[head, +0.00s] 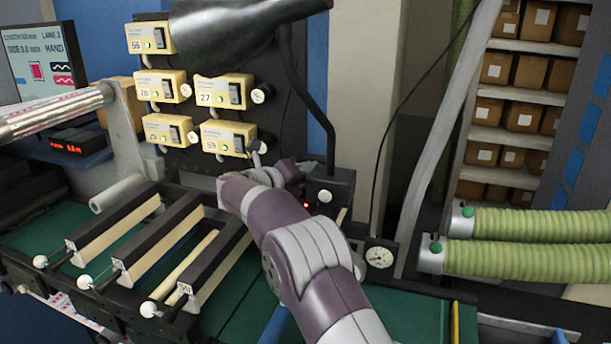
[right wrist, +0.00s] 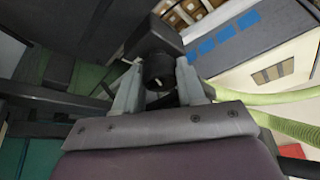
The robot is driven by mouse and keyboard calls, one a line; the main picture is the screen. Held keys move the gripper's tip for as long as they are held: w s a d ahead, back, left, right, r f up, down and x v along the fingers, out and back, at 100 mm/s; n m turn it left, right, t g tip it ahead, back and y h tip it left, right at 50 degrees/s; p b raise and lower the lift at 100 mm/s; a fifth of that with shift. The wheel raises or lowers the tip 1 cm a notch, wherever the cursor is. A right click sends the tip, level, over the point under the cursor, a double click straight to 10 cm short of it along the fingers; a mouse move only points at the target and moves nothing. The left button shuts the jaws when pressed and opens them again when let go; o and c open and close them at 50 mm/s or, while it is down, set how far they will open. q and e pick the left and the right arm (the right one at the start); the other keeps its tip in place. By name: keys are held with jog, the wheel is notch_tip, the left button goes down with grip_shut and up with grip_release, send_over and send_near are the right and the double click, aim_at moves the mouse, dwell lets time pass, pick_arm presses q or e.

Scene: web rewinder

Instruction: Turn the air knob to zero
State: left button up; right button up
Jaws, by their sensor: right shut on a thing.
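My right gripper (right wrist: 159,66) is shut on a black round knob (right wrist: 157,70), with one grey finger on each side of it. A short white mark shows on the knob's face, but I cannot read what it points to. In the head view my right arm reaches in from the bottom, and the right gripper (head: 287,172) is beside a black box (head: 336,184). There the arm largely hides the knob. A round white-faced gauge (head: 380,256) sits lower right of the box; its reading is too small to tell. My left gripper is not in view.
Several yellow numbered units (head: 222,137) with small dials are mounted behind and left of the gripper. Black bars with white ball ends (head: 120,267) lie at the left. Green ribbed hoses (head: 530,262) run at the right. A dark tube (head: 300,105) hangs down close to the black box.

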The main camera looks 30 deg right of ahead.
jog(key=shift+r+n+h, duration=0.1)
jog(key=shift+n+h, duration=0.3)
jog(key=shift+n, duration=0.1)
jog(key=o, duration=0.9)
jog(key=shift+o, duration=0.8)
jog(key=shift+w+d, duration=0.1)
jog(key=shift+d, duration=0.15)
jog(key=b+v, duration=0.6)
jog(key=v, duration=0.6)
jog(key=shift+a, duration=0.3)
